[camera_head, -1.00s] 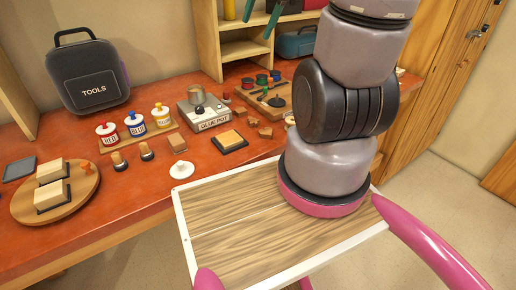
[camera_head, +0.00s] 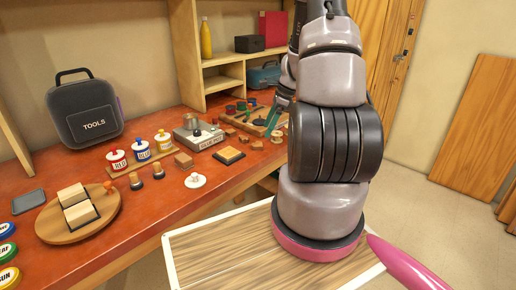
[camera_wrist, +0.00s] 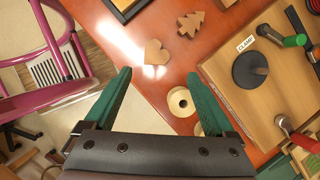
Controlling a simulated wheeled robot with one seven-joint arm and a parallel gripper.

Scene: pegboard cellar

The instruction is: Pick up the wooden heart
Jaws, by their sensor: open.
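The wooden heart (camera_wrist: 155,52) is a small flat light-brown piece lying on the red-orange bench top in the wrist view. It lies between and beyond the fingertips, apart from them. In the head view my gripper (camera_head: 274,114) is partly hidden behind my arm, near the back right of the bench. Small wooden pieces (camera_head: 243,139) lie there, but I cannot tell which is the heart.
A pale round spool-like piece (camera_wrist: 181,102) is near the right finger. A wooden tool board (camera_wrist: 262,90) with a dark disc and handled tools is at right. The bench (camera_head: 120,235) edge drops to the floor.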

